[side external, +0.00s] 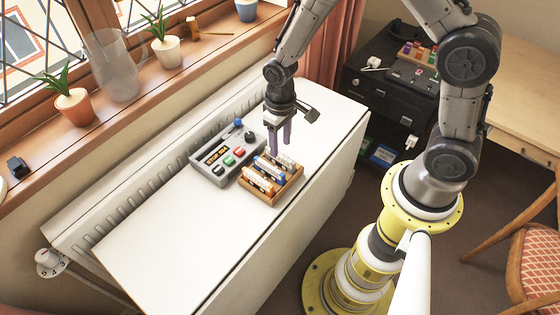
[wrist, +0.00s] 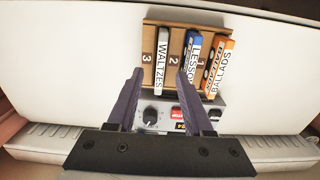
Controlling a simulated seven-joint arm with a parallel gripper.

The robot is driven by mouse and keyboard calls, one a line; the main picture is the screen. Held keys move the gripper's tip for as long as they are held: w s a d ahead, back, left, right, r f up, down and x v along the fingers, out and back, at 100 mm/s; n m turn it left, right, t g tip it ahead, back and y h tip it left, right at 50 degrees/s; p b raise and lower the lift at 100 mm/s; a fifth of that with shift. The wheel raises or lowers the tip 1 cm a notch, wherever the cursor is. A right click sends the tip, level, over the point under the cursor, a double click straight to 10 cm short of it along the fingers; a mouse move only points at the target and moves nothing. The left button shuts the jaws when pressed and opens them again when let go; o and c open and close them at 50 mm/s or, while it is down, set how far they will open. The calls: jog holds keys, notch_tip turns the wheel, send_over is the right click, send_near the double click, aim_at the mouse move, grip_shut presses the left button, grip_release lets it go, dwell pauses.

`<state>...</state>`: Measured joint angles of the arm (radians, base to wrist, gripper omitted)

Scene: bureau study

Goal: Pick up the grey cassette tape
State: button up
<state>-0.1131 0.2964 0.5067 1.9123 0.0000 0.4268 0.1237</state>
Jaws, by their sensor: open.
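A pale grey-white cassette tape labelled WALTZES (wrist: 162,62) stands on edge in the wooden rack (wrist: 174,25), between the numbers 3 and 2. In the side view this tape (side external: 285,161) is at the rack's far end, partly behind my fingers. A blue tape marked LESSON (wrist: 192,50) and an orange tape marked BALLADS (wrist: 222,68) stand in the same rack. My gripper (wrist: 160,72) is open and empty, its purple fingers to either side of the grey tape in the wrist view. In the side view my gripper (side external: 280,147) points down above the rack's far end.
A grey control box (side external: 228,152) with coloured buttons and knobs stands close beside the rack. Both are on a white top (side external: 180,235) whose near part is clear. Potted plants and a glass vase (side external: 113,65) line the window sill behind.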

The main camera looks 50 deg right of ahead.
aim_at(280, 155)
jog(key=shift+f, duration=2.75)
grip_shut()
